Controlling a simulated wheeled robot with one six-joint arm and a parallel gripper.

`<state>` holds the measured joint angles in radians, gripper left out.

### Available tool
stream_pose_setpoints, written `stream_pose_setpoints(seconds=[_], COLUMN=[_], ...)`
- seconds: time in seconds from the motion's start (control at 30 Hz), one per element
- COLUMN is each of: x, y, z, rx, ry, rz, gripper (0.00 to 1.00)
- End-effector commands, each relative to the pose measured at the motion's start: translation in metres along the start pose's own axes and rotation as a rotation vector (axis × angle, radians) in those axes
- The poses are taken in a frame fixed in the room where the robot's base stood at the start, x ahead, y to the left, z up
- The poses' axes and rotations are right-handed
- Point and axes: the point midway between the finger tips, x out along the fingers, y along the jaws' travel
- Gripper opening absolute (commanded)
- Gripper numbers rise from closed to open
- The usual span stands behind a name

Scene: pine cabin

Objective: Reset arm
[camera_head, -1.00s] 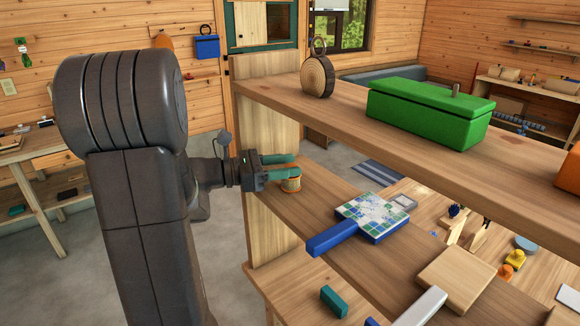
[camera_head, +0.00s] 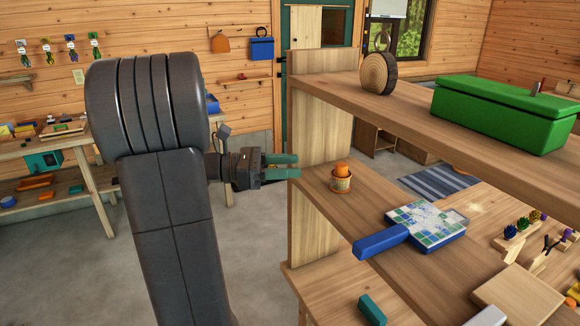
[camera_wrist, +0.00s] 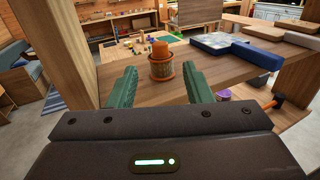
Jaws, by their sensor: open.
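My gripper (camera_head: 283,166) is at the left end of the shelf unit in the head view, with its green fingers pointing right. In the wrist view the gripper (camera_wrist: 160,88) shows its two fingers spread apart with nothing between them. A small pot with an orange top (camera_head: 341,178) stands upright on the middle shelf (camera_head: 375,215), just beyond the fingertips and apart from them. The pot (camera_wrist: 161,63) also shows ahead of the gap between the fingers in the wrist view.
A blue-handled tiled board (camera_head: 428,222) lies farther along the middle shelf. The upper shelf holds a green box (camera_head: 500,110) and a round wood slice (camera_head: 378,74). An upright side panel (camera_head: 322,110) stands close to my gripper. Open floor (camera_head: 60,260) lies to the left.

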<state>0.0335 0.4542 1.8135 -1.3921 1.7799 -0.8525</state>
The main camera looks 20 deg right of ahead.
Motion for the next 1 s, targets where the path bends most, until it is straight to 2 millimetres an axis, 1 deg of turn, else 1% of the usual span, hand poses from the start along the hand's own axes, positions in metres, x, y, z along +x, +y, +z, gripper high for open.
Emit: stream_pose_setpoints(seconds=[0.17,0.27,0.37,0.8,1.0], x=[0.002,0.008,0.021,0.090,0.118], y=[0.000,0.000,0.000,-0.001,-0.001], z=[0.000,0.001,0.002,0.002,0.002], rx=[0.000,0.000,0.001,-0.001,0.000], ry=[0.000,-0.001,-0.001,-0.001,0.000], rz=[-0.001,-0.002,-0.003,-0.005,-0.004], gripper=[0.45,0.45,0.45,0.45,0.45])
